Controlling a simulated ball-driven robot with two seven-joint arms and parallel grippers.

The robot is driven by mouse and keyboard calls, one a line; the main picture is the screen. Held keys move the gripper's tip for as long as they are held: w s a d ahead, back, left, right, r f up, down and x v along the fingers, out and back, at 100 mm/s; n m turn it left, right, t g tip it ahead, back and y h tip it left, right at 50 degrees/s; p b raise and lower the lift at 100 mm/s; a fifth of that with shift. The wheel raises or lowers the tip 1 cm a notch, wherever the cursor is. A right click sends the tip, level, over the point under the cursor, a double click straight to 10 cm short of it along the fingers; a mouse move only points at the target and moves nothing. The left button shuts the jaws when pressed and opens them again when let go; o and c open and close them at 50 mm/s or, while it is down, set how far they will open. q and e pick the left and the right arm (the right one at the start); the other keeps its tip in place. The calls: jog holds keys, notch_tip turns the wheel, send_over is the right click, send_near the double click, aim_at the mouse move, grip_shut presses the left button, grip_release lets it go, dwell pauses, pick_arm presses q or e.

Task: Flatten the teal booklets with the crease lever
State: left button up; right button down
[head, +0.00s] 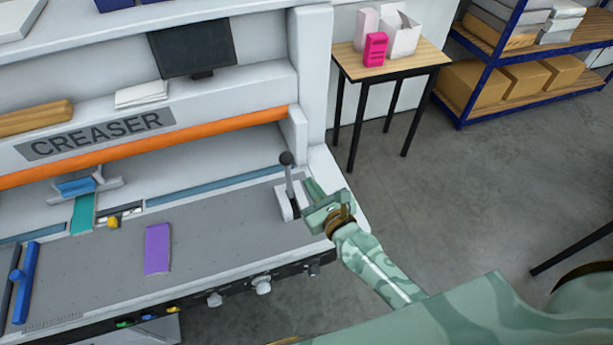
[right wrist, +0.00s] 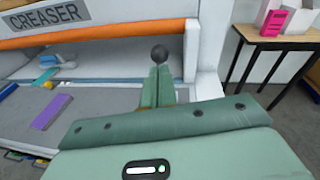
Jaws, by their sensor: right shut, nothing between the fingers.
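The crease lever (head: 289,181), a grey shaft with a dark ball knob, stands almost upright at the right end of the creaser bed. Its knob (right wrist: 159,53) shows just beyond my fingertips in the right wrist view. My right gripper (head: 312,187) is shut and empty, close beside the lever on its right; I cannot tell whether it touches. A teal booklet (head: 83,213) lies at the back left of the bed, its far end under a blue-and-grey press block (head: 77,187). It also shows small in the right wrist view (right wrist: 42,77). My left gripper is not in view.
A purple booklet (head: 157,249) lies on the open grey bed (head: 215,235). A blue bar (head: 24,285) is at the left, and a small yellow piece (head: 113,222) near the teal booklet. A wooden side table (head: 410,62) stands back right.

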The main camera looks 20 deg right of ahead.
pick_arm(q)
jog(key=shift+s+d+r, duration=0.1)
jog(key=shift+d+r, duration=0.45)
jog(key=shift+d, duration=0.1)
pick_arm(e)
jog(key=s, duration=0.1)
jog(key=s+d+r, duration=0.1)
jog(key=shift+s+r, duration=0.2)
jog(key=shift+s, duration=0.1)
jog(key=shift+s, duration=0.1)
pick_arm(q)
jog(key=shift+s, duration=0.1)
